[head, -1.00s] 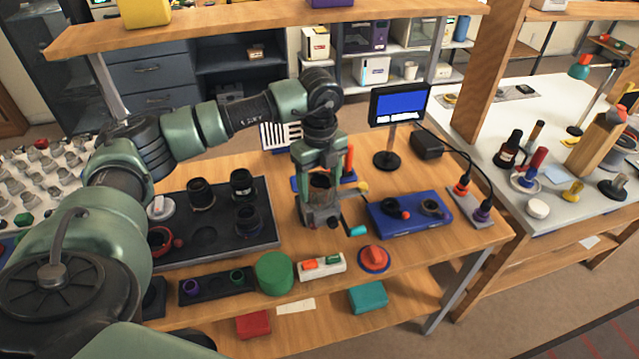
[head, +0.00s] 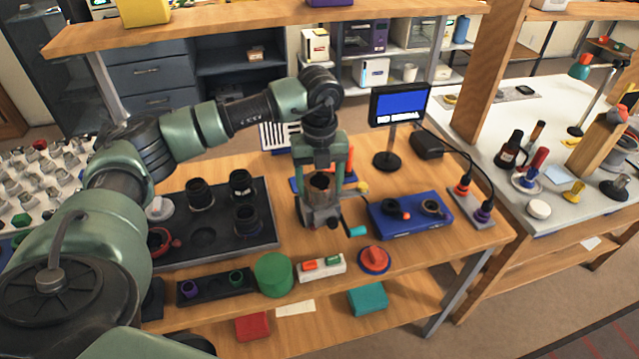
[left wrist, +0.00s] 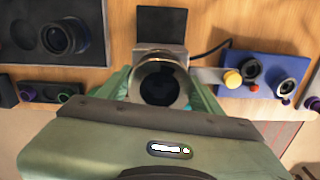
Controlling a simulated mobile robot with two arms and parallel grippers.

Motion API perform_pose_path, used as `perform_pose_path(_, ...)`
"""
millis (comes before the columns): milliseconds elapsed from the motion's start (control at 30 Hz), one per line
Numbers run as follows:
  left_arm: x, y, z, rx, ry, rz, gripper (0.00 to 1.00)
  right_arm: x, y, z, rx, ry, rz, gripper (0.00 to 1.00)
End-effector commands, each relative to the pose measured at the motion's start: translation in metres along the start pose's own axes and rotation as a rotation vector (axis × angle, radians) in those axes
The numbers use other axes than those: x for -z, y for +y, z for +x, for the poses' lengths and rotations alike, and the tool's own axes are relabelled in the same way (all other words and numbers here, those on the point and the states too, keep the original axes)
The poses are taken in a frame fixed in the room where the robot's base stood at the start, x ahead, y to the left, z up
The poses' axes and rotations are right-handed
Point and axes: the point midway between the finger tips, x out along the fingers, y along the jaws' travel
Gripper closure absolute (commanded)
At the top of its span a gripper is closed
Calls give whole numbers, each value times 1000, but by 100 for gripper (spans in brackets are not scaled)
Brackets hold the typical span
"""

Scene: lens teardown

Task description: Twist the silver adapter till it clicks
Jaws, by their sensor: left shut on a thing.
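My left gripper (head: 320,188) points down over a small grey vise (head: 322,217) with a teal-tipped handle, near the middle of the bench. Its fingers are shut on a round lens part (left wrist: 160,83) that stands in the vise. In the left wrist view, this part has a bright metallic rim around a dark opening, and green fingers flank it on both sides. I take it for the silver adapter, but cannot tell it apart from the body below. Whether it has clicked cannot be seen. My right gripper is not in view.
A black tray (head: 262,205) with dark lens barrels lies left of the vise. A blue box (head: 412,222) with small parts stands to its right, by a small screen (head: 399,104). A green cylinder (head: 274,274) and a red knob (head: 374,260) stand in front.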

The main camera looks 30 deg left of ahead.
Motion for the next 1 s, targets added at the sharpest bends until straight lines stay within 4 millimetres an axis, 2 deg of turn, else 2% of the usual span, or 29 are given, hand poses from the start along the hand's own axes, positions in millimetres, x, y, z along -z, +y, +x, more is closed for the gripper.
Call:
perform_pose_path(133,0,0,0,1,0,35,78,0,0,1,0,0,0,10)
perform_pose_path(200,0,0,0,1,0,81,92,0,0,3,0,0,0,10)
perform_pose_path(233,0,0,0,1,0,93,92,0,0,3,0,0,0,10)
perform_pose_path(267,0,0,0,1,0,98,100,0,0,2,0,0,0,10)
perform_pose_path(400,0,0,0,0,1,97,100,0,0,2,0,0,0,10)
perform_pose_path(433,0,0,0,0,1,98,26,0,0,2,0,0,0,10)
perform_pose_path(500,0,0,0,0,1,97,9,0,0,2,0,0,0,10)
perform_pose_path(833,0,0,-1,0,0,93,9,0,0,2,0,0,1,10)
perform_pose_path(1000,0,-1,-18,3,-2,94,9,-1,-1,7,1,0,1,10)
